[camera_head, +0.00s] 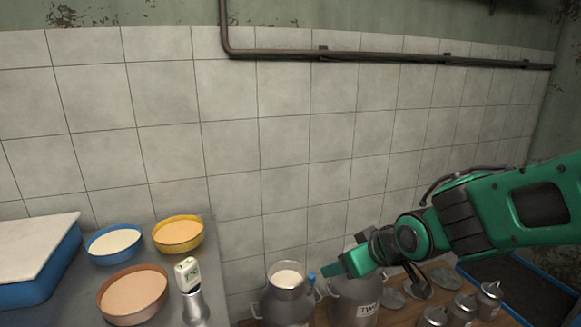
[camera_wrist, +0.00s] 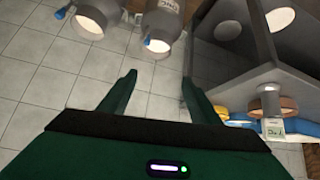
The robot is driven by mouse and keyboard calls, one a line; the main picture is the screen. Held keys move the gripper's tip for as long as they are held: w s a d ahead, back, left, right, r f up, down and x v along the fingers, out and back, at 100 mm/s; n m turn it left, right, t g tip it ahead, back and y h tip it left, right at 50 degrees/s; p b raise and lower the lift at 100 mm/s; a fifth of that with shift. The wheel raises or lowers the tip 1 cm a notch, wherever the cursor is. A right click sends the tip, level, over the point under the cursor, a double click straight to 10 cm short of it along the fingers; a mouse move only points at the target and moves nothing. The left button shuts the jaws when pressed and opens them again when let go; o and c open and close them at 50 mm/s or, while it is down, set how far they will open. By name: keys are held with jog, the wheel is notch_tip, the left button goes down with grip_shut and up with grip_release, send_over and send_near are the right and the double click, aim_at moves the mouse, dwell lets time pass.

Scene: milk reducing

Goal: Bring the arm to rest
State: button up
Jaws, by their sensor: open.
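My green arm reaches in from the right in the head view, and my gripper (camera_head: 333,268) is at its left end, near the tops of two metal cans. In the wrist view the two fingers of my gripper (camera_wrist: 158,78) stand apart with nothing between them. The left can (camera_head: 287,298) is open and shows white milk inside. The right can (camera_head: 350,303) bears a dark-lettered label and is partly hidden by my gripper. Both cans also show at the top of the wrist view.
A grey table (camera_head: 70,300) at the left holds blue, yellow and brown bowls, a blue-sided tub and a small metal device with a display (camera_head: 188,272). Several small metal containers and lids stand on a wooden surface (camera_head: 405,310) below my arm. A tiled wall lies behind.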

jog(key=s+d+m+g+h, duration=0.2)
jog(key=s+d+m, duration=0.15)
jog(key=d, duration=0.75)
jog(key=s+d+m+g+h, duration=0.1)
jog(key=s+d+m+h, duration=0.3)
jog(key=d, duration=0.6)
jog(key=s+d+m+g+y, duration=0.1)
jog(key=s+d, duration=0.3)
jog(key=s, duration=0.4)
jog(key=s+d+m+g+y, duration=0.1)
jog(key=s+d+m+g, duration=0.2)
jog(key=s, duration=0.6)
jog(key=shift+s+d+m+g, duration=0.15)
jog(key=shift+d+m+g, duration=0.15)
jog(key=shift+d+m, duration=0.2)
